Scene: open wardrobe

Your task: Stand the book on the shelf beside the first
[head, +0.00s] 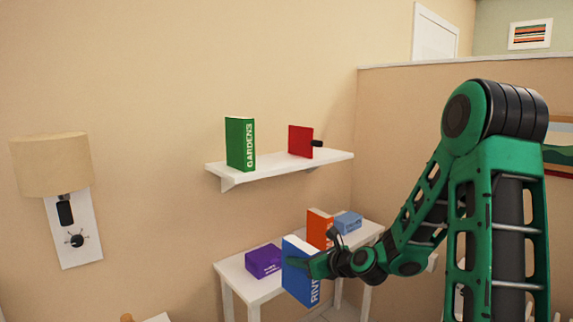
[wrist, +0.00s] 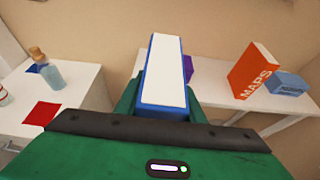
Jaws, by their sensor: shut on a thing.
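The blue book (head: 296,273), lettered "RIV…", is upright in my gripper (head: 312,268), in front of the white table. In the wrist view my gripper (wrist: 160,108) is shut on the blue book (wrist: 166,72), whose white page edge faces the camera. A green book (head: 240,144) lettered "GARDENS" stands upright at the left part of the white wall shelf (head: 266,170). A red object (head: 300,141) with a small dark part stands at the right part of the shelf. Bare shelf lies between them. My gripper is below the shelf.
The white table (head: 245,284) holds a purple book or box (head: 263,261), an orange book (wrist: 254,70) lettered "MAPS" and a light blue box (wrist: 287,82). Another white surface (wrist: 85,95) holds a bottle (wrist: 48,70). A wall lamp (head: 52,165) is at left.

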